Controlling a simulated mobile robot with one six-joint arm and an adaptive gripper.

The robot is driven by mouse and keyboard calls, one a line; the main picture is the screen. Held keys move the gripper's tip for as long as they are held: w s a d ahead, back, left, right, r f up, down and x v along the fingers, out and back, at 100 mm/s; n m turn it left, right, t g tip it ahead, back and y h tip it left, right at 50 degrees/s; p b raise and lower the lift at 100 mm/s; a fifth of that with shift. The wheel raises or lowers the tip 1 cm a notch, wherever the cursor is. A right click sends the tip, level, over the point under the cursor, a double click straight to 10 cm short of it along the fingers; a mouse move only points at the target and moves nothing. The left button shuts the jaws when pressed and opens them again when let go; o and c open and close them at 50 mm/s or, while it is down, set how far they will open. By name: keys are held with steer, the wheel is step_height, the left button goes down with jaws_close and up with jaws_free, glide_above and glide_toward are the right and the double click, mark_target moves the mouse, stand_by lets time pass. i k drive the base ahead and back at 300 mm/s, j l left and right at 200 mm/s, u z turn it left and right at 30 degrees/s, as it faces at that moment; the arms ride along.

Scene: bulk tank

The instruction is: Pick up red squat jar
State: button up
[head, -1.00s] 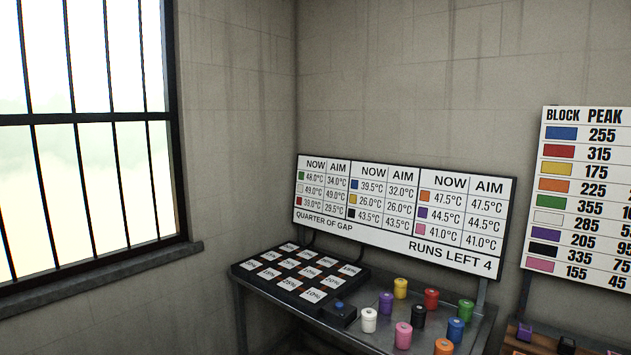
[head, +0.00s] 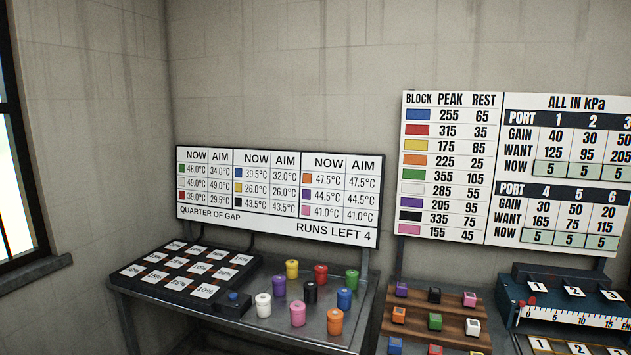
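The red squat jar (head: 321,275) stands upright on the metal table (head: 187,318), toward the back right of a group of jars. The yellow jar (head: 292,269) is to its left and the green jar (head: 352,279) to its right. The black jar (head: 310,292) stands in front of it on the left, and the blue jar (head: 344,299) in front on the right. My gripper is not in view.
Purple (head: 279,286), white (head: 263,305), pink (head: 297,313) and orange (head: 335,321) jars stand around. A black panel of percentage cards (head: 187,270) and a blue-button box (head: 233,304) lie left. A wooden rack (head: 456,326) of coloured blocks stands right. A sign (head: 280,195) rises behind.

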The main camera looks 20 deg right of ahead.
mark_target(321, 270)
steer(key=i+j+u, duration=0.15)
steer(key=i, duration=0.65)
steer(key=i+j+u, duration=0.2)
steer(key=i, duration=0.6)
steer(key=z, duration=1.25)
steer(key=i+j+u, duration=0.1)
steer(key=u, duration=0.2)
steer(key=i+j+u, duration=0.15)
steer(key=u, duration=0.15)
steer(key=i+l+u, duration=0.2)
steer(key=i, duration=0.2)
